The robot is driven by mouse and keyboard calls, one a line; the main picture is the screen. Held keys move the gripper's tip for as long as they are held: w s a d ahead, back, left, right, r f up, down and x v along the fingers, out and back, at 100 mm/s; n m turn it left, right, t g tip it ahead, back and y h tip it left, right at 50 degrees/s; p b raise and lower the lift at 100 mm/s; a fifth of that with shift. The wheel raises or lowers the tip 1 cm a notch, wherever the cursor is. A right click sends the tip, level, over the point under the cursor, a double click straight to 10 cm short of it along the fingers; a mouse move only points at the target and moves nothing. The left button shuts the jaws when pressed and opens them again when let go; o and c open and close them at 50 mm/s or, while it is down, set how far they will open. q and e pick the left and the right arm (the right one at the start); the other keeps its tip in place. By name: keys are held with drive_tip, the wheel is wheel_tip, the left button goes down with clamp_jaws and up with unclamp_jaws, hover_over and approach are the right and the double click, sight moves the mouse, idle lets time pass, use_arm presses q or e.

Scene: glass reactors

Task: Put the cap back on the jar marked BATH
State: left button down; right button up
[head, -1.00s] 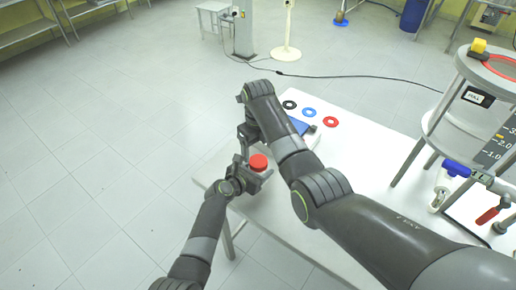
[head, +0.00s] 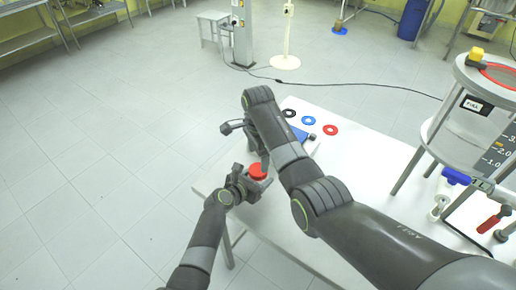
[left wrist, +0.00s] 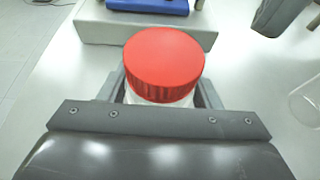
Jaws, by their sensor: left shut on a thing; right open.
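A red ribbed cap (head: 258,171) sits on top of a white jar at the near left corner of the table. In the left wrist view the cap (left wrist: 164,62) looks level on the jar (left wrist: 158,101), whose body is mostly hidden. My left gripper (head: 250,188) is shut around the jar below the cap. My right gripper (head: 248,142) is open and empty, just above and beyond the cap; part of it also shows at the top right of the left wrist view (left wrist: 282,12). No BATH marking is readable.
A clear glass vessel (left wrist: 308,102) is at the wrist view's right edge. A round stand (head: 482,85) rises at the right.

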drive_tip(key=n, duration=0.5)
drive_tip(key=shift+r, duration=0.15)
drive_tip(key=n, duration=0.6)
drive_tip(key=shift+r, duration=0.15)
drive_tip(key=n, duration=0.5)
drive_tip(key=shift+r, duration=0.15)
drive_tip(key=n, duration=0.4)
drive_tip(key=shift+r+n, duration=0.15)
drive_tip(key=shift+n, duration=0.25)
drive_tip(key=n, duration=0.4)
drive_tip(key=shift+r+n, duration=0.1)
drive_tip(key=shift+n, duration=0.3)
drive_tip(key=n, duration=0.6)
drive_tip(key=shift+r, duration=0.2)
drive_tip(key=n, duration=0.5)
drive_tip(key=shift+r, duration=0.1)
drive_tip(key=n, duration=0.5)
drive_tip(key=shift+r, duration=0.15)
